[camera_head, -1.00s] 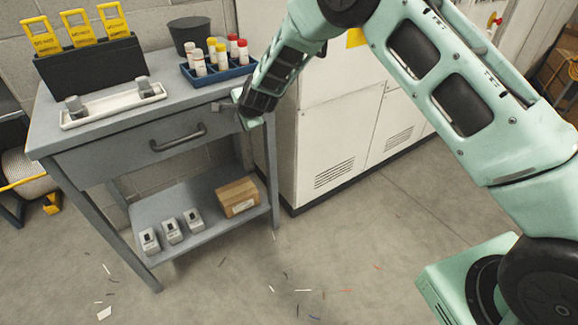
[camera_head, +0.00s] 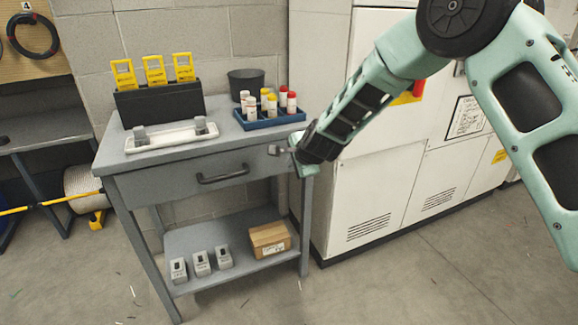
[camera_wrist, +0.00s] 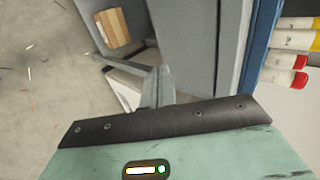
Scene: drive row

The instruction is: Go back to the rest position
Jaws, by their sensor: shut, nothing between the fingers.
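My gripper (camera_head: 277,150) is shut and empty. In the head view it is at the right front corner of the grey workbench (camera_head: 139,159), near the right end of the closed drawer (camera_head: 250,170). My arm reaches to it from the upper right. In the wrist view the shut fingers (camera_wrist: 158,92) show above the dark gripper edge, beside the bench's corner. I cannot tell whether they touch the bench.
A blue rack (camera_head: 262,122) of capped tubes, a dark pot (camera_head: 247,84), a white tray (camera_head: 160,141) and a black holder with yellow tags (camera_head: 155,70) stand on top. A cardboard box (camera_head: 270,240) sits below. White cabinets (camera_head: 365,190) stand right; the front floor is open.

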